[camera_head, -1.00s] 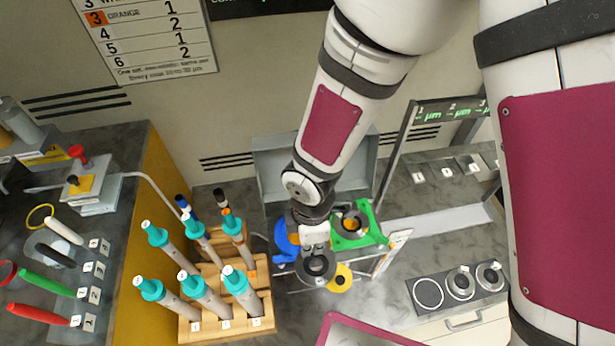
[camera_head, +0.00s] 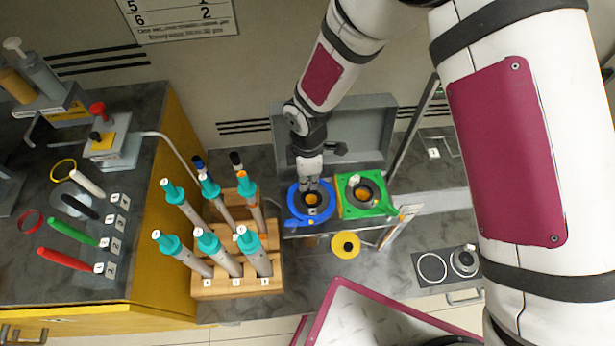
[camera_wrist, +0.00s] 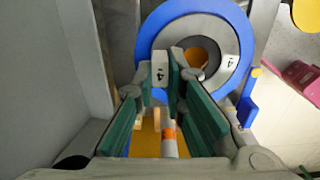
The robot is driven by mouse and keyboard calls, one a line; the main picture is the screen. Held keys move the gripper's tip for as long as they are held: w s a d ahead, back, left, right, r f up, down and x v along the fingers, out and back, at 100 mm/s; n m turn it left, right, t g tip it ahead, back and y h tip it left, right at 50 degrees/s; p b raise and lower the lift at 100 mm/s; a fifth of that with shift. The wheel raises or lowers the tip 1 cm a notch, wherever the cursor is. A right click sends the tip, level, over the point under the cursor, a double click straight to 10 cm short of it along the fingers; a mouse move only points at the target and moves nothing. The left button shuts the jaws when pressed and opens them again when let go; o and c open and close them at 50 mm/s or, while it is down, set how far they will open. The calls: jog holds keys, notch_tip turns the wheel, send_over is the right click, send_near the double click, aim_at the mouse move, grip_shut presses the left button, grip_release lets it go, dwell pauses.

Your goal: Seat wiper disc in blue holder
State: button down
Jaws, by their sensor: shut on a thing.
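The blue holder (camera_head: 293,213) is a round ring left of the green holder (camera_head: 345,211); its blue rim also shows in the wrist view (camera_wrist: 147,33). The grey wiper disc (camera_head: 322,199), with a central hole, lies within the outline of the blue rim. The disc (camera_wrist: 205,29) looks roughly centred in the wrist view. I cannot tell whether it rests on the holder's floor or sits slightly above. The gripper hides part of the disc and rim.
The green holder, just right, contains a dark ring. A wooden rack (camera_head: 237,286) of teal-capped rods stands close on the left. A yellow disc (camera_head: 345,245) is below the holders. A grey panel (camera_head: 363,128) rises behind them. A maroon-edged tray (camera_head: 365,320) is in front.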

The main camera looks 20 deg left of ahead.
jog(key=c, duration=1.7)
grip_release()
jog(key=shift+o, duration=0.2)
notch_tip(320, 180, up, 12)
jog(key=shift+w+r, duration=0.1)
jog(key=shift+r, duration=0.05)
